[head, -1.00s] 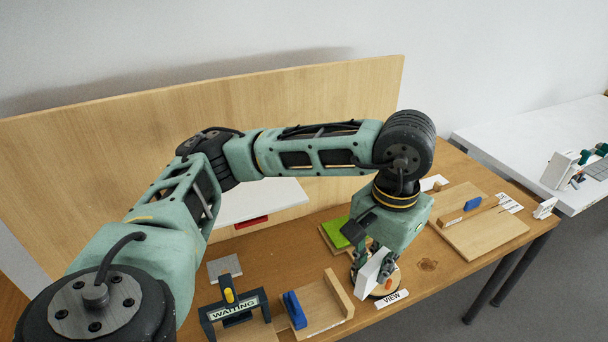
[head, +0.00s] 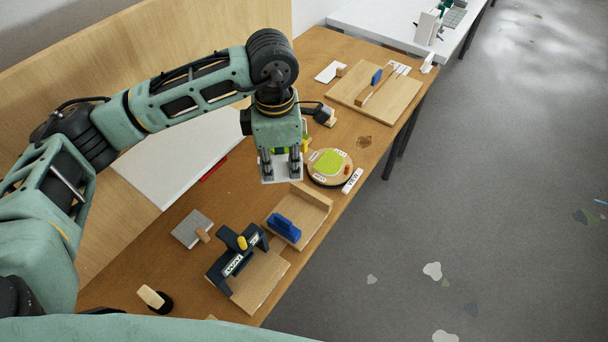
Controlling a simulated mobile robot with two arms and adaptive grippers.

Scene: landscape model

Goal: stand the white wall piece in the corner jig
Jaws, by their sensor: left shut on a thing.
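My left gripper (head: 281,164) points down in the head view, shut on the white wall piece (head: 281,173). The piece is a thin pale plate between and behind the fingers, hanging roughly upright; its upper part is partly hidden. A wooden base with a raised wooden edge (head: 313,195) and a blue block (head: 284,227) lies just in front of the gripper and looks like the corner jig. The piece is beyond its far end, and I cannot tell whether they touch. My right gripper is not in view.
A round turntable (head: 318,180) with a green patch stands right of the gripper, beside a VIEW label (head: 352,181). A dark frame with a sign (head: 236,262) stands nearer. A larger board (head: 393,103) with a blue block lies farther back. The table's right edge is close.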

